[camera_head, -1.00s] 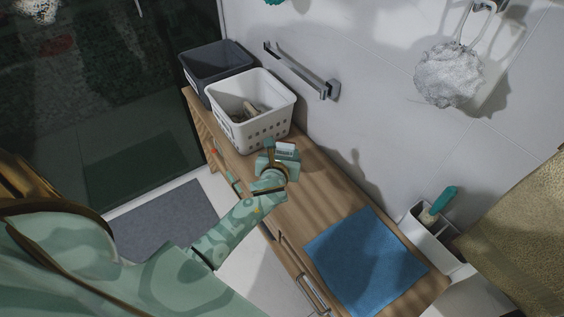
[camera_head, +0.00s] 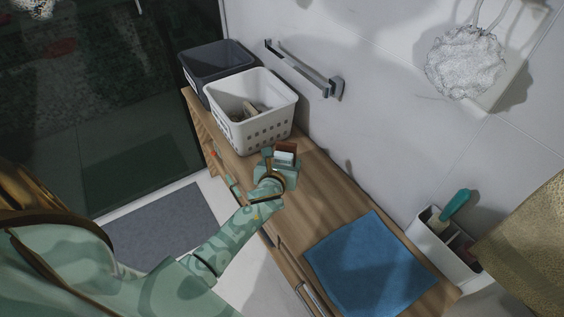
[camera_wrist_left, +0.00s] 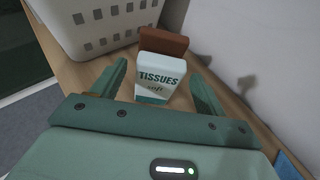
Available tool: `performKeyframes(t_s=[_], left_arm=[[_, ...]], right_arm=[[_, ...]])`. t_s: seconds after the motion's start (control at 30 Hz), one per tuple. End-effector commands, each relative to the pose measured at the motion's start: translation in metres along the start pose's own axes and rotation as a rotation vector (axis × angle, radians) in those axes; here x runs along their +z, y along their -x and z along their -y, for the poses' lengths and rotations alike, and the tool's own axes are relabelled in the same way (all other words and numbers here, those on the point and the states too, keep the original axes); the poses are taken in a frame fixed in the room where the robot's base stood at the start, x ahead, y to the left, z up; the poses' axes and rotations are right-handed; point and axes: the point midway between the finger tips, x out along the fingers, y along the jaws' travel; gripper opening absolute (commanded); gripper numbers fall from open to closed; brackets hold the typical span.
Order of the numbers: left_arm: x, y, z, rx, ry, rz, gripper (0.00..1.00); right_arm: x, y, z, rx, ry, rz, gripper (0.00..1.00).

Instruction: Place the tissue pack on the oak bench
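The tissue pack (camera_wrist_left: 160,77) is white and teal and stands upright between the fingers of my left gripper (camera_wrist_left: 163,85) in the left wrist view. Small gaps show between it and both fingers, so the gripper looks open around it. In the head view the pack (camera_head: 285,157) shows as a small white block over the oak bench (camera_head: 325,192), at my left gripper (camera_head: 280,164). Its base is partly hidden, so contact with the bench is hard to tell. My right gripper is not in view.
A reddish-brown block (camera_wrist_left: 165,40) is right behind the pack. A white perforated basket (camera_head: 252,132) and a dark grey basket (camera_head: 215,62) stand beyond. A blue cloth (camera_head: 370,262) lies nearer on the bench. Bare wood lies between cloth and gripper. The wall borders the right.

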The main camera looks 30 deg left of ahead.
Motion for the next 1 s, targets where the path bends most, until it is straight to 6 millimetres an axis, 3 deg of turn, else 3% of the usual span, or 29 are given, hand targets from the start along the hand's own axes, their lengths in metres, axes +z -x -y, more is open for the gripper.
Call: performKeyframes(t_s=[0.37,0.8,1.0], left_arm=[[0.005,0.007,0.0,0.0,0.0,0.0,0.73],[0.006,0.102,0.0,0.0,0.001,0.001,0.73],[0.004,0.12,0.0,0.0,0.0,0.001,0.73]], right_arm=[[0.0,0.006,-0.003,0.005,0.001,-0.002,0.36],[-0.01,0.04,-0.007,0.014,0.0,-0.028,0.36],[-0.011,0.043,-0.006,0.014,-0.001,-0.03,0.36]])
